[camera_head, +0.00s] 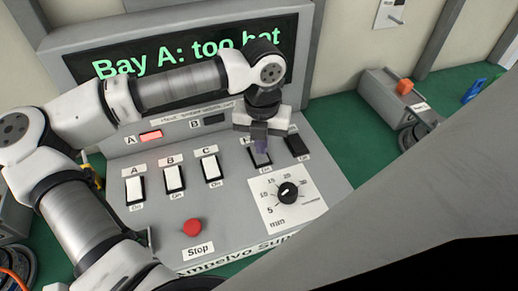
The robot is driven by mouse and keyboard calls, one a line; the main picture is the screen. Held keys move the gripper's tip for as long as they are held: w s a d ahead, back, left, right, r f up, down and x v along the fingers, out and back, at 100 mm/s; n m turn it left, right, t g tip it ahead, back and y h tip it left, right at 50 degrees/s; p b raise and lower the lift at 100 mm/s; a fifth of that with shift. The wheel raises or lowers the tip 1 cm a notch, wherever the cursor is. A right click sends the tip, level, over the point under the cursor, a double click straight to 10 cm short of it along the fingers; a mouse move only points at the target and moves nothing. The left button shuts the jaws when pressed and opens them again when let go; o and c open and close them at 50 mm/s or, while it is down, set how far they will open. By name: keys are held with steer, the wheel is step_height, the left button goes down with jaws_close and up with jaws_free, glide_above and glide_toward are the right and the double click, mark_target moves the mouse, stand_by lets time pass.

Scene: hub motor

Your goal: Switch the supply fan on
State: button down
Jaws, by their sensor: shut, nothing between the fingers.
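A sloped grey control panel (235,215) carries two dark rocker switches on its right side. The left dark switch (263,160) is partly covered by my gripper (259,148). The right dark switch (297,146) stands clear beside it. The labels above both are hidden or too small to read, so I cannot tell which one is the supply fan's. My gripper points down, shut and empty, with its fingertips right over or against the left dark switch; contact cannot be told. The display (190,60) reads "Bay A: too hot".
White rockers A (135,190), B (174,178) and C (212,167) sit to the left. A red Stop button (192,227) and a black mm dial (288,192) lie below. Lamp A (151,136) glows red; lamp B (214,119) is dark. My arm spans the panel's left.

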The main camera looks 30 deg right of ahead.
steer(key=shift+r+p, duration=0.85)
steer(key=shift+r, duration=1.7)
steer(key=shift+f, duration=0.1)
